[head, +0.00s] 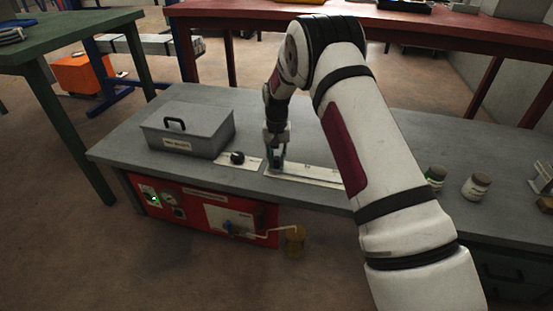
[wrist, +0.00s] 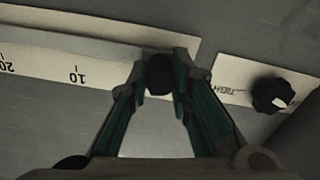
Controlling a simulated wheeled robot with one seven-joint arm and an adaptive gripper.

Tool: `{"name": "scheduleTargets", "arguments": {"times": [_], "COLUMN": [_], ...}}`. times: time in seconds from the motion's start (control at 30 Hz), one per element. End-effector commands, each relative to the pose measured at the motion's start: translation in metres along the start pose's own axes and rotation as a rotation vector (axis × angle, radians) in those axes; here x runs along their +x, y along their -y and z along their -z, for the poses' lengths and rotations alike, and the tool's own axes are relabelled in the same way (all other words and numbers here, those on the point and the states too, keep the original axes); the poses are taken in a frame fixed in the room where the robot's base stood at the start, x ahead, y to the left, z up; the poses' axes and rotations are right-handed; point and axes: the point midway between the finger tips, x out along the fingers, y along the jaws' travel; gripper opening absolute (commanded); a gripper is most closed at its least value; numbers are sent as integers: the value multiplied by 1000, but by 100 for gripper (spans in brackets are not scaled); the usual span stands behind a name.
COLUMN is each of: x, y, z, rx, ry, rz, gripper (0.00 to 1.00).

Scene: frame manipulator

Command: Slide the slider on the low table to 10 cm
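The slider's pale scale strip (head: 312,176) lies flat along the front of the low table and runs right from my gripper. In the wrist view the strip (wrist: 40,48) shows upside down, with marks 10 and 20 to the left of my gripper. The dark slider knob (wrist: 160,76) is near the strip's end, on the low side of the 10 mark. My gripper (head: 276,163) is down at that end. In the wrist view the gripper (wrist: 167,68) has its fingers on both sides of the knob, apparently touching it.
A black turning knob (head: 237,157) on a small plate sits just left of my gripper. A grey lidded box (head: 188,130) stands further left on the low table (head: 120,150). The tabletop behind the strip is clear.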

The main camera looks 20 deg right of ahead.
Motion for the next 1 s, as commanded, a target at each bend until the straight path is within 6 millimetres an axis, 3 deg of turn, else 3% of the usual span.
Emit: {"name": "scheduleTargets", "arguments": {"times": [0.17, 0.5, 0.6, 0.97, 1.0], "x": [0, -1, -1, 0, 0], "y": [-4, -80, -94, -98, -98], "z": [0, -15, -18, -20, -20], "rx": [2, 5, 4, 0, 0], "ry": [0, 2, 1, 0, 0], "rz": [1, -1, -1, 0, 0], "gripper": [0, 0, 0, 0, 23]}}
